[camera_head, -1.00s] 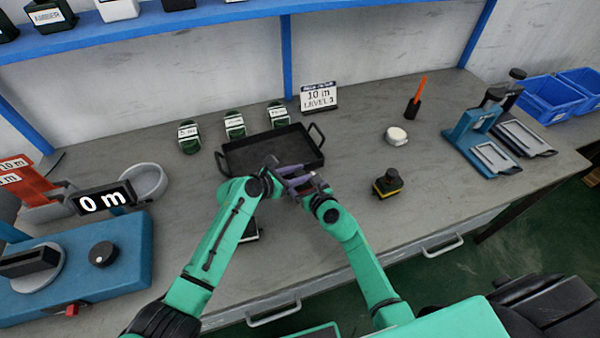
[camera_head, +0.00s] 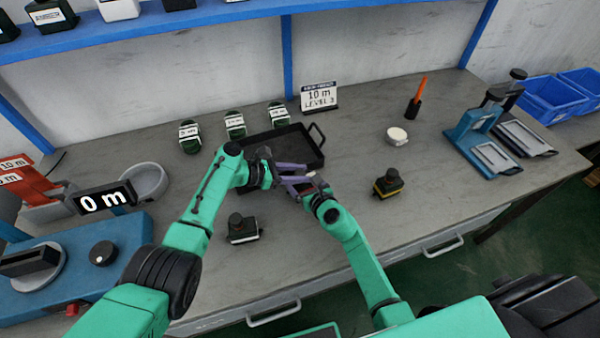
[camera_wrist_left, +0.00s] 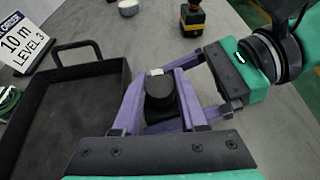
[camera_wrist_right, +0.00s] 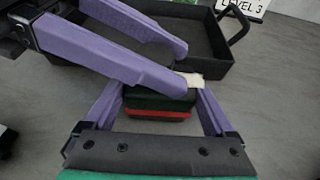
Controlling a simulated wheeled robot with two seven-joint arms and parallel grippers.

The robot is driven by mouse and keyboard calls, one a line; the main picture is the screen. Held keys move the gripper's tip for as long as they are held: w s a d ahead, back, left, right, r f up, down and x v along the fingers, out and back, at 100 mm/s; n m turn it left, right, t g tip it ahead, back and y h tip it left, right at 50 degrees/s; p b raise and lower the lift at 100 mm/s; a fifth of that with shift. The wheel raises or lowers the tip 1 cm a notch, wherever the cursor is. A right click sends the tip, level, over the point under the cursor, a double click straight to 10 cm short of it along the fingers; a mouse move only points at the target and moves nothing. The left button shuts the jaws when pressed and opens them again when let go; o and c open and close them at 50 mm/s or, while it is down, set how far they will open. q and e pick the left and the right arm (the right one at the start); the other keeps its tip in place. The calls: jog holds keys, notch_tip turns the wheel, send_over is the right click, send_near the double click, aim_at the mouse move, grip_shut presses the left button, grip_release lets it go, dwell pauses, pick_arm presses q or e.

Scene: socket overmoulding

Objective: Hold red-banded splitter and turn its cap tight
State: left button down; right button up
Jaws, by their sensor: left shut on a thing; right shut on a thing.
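The red-banded splitter (camera_wrist_right: 158,114) is a dark block with a red stripe, held between the fingers of my right gripper (camera_wrist_right: 157,108) in the right wrist view. Its round black cap (camera_wrist_left: 159,88) shows in the left wrist view between the purple fingers of my left gripper (camera_wrist_left: 160,95), which is shut on it. In the head view my left gripper (camera_head: 303,178) and my right gripper (camera_head: 311,187) meet above the table, in front of the black tray (camera_head: 315,163). The splitter is mostly hidden by the fingers there.
A yellow-banded splitter (camera_head: 388,183) stands at right and another dark splitter (camera_head: 242,228) at front left. Several green-and-black units stand behind the tray. A white round piece (camera_head: 397,136), an orange-handled tool (camera_head: 416,98) and a blue press (camera_head: 473,130) are further right.

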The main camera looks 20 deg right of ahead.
pick_arm(q)
jog(key=shift+r, duration=0.1)
pick_arm(e)
jog(key=shift+d+f, duration=0.15)
jog(key=shift+d, duration=0.05)
pick_arm(q)
jog(key=shift+c, duration=2.2)
grip_release()
pick_arm(e)
jog(key=shift+a, duration=0.1)
pick_arm(q)
jog(key=v, duration=1.1)
jog(key=shift+a+r, duration=0.2)
jog(key=shift+a, duration=0.2)
pick_arm(e)
jog(key=o, duration=1.1)
